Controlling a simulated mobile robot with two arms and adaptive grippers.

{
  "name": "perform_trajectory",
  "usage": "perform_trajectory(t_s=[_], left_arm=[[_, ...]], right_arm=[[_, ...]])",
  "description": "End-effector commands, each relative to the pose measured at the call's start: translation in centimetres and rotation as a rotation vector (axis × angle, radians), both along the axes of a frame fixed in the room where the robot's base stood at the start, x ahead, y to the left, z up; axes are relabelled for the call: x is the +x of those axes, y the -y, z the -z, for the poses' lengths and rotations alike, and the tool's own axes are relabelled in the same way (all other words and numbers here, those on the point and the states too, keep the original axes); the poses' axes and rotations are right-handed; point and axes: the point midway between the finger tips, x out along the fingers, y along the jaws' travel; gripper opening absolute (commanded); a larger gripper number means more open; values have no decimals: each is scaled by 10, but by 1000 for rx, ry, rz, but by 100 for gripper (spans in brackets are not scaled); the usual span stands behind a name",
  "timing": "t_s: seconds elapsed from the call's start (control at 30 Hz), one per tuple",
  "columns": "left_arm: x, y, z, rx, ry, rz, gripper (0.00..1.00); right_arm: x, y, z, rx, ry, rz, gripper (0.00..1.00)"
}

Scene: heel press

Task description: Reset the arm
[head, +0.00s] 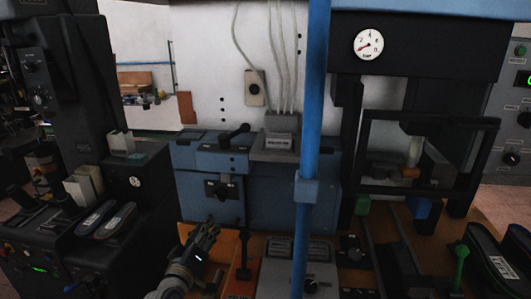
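My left gripper (208,230) shows at the lower middle left of the head view, at the end of my grey wrist and pointing up and away. It hangs in front of the blue machine body (270,198), over the orange-brown worktop. Its fingers are small, dark and seen at a slant, so I cannot tell whether they are open or shut. I see no object in them. My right gripper is not in view.
A blue upright post (313,120) stands close in front. A black press frame (430,122) with a pressure gauge (368,44) is at the right. Dark shoes lie at the left (107,219) and right (493,262). A black-knobbed lever (244,255) stands beside the gripper.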

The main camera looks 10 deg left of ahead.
Motion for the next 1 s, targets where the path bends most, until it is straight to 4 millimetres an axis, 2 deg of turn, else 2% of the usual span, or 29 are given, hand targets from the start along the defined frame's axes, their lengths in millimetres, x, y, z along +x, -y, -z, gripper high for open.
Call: perform_trajectory(t_s=[0.07,0.17,0.3,0.4,0.6,0.9,1.0], left_arm=[[-22,9,25,76,-86,45,31],[-66,24,65,216,-241,130,31],[-148,36,119,418,-485,260,31],[-204,38,144,529,-635,337,31],[-288,34,166,669,-848,444,31],[-388,22,170,797,-1087,563,31],[-380,23,192,794,-1093,565,31]], right_arm=[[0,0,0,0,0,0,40],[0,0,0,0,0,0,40],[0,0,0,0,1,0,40],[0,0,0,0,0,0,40],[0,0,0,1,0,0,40],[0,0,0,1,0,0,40],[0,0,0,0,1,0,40]])
